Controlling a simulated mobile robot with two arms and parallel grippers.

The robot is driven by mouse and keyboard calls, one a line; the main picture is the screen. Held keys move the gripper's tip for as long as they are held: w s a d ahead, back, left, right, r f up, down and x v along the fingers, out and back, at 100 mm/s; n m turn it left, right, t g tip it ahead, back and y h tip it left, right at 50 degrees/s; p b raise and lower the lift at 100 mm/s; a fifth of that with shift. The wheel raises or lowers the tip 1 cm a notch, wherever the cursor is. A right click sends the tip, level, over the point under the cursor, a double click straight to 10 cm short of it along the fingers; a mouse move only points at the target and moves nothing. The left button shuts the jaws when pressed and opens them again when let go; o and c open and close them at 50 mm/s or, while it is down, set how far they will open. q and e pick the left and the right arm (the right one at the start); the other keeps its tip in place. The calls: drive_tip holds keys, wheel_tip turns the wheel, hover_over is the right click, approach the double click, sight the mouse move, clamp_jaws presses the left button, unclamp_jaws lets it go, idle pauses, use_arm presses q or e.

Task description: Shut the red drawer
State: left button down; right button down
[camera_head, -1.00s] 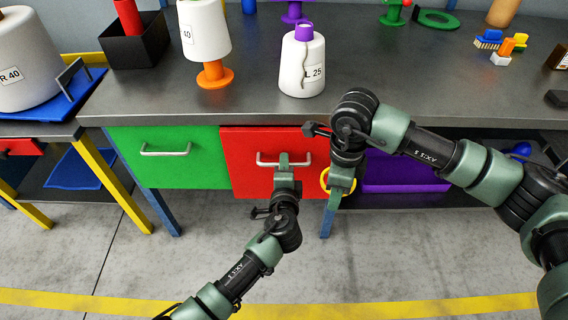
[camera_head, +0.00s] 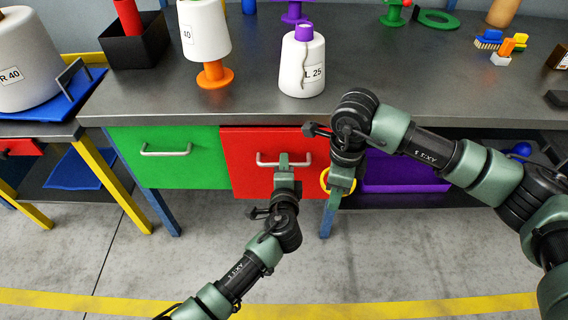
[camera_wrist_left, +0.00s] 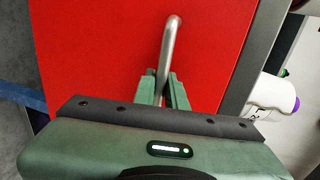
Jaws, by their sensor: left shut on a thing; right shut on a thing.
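The red drawer (camera_head: 245,180) is under the grey workbench, right of the green drawer. Its front looks nearly in line with the green one; I cannot tell whether a small gap is left. My left gripper (camera_head: 284,163) is shut on the drawer's metal bar handle (camera_head: 266,160). In the left wrist view the handle (camera_wrist_left: 170,45) runs between the fingers of the gripper (camera_wrist_left: 163,88), against the red front (camera_wrist_left: 100,60). My right gripper (camera_head: 334,192) points down by the drawer's right side, shut on a yellow ring (camera_head: 323,180), which it partly hides.
The green drawer (camera_head: 190,170) stands to the left, a purple bin (camera_head: 400,178) to the right. On the workbench (camera_head: 400,70) stand a white cone bobbin with a purple tip (camera_head: 302,75) and another on an orange stand (camera_head: 205,35). The floor in front is clear.

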use_arm(q)
drive_tip(key=shift+f, duration=0.15)
idle(0.3)
